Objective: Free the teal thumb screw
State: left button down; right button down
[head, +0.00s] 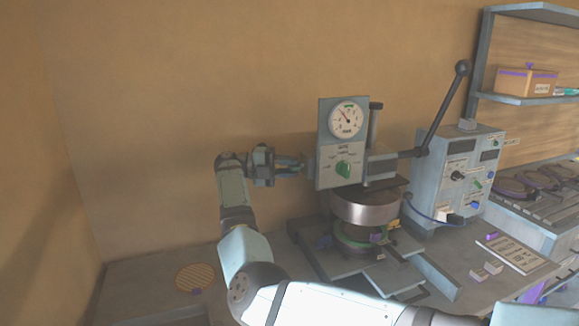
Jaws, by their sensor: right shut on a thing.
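The press (362,207) stands on the bench, with a gauge and a green knob on its front panel. My right gripper (298,165) is at the left side of the press head, its fingers pointing right. It is shut on the teal thumb screw at that side; the fingers hide most of the screw, so I cannot tell how far it is turned. My left gripper is not in view.
The press lever (443,108) rises to the upper right. A grey control box (457,172) stands right of the press. A round patterned mat (195,277) lies on the bench at left. A shelf (530,99) holds a box at upper right.

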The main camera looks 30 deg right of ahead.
jog(key=c, duration=1.2)
grip_release()
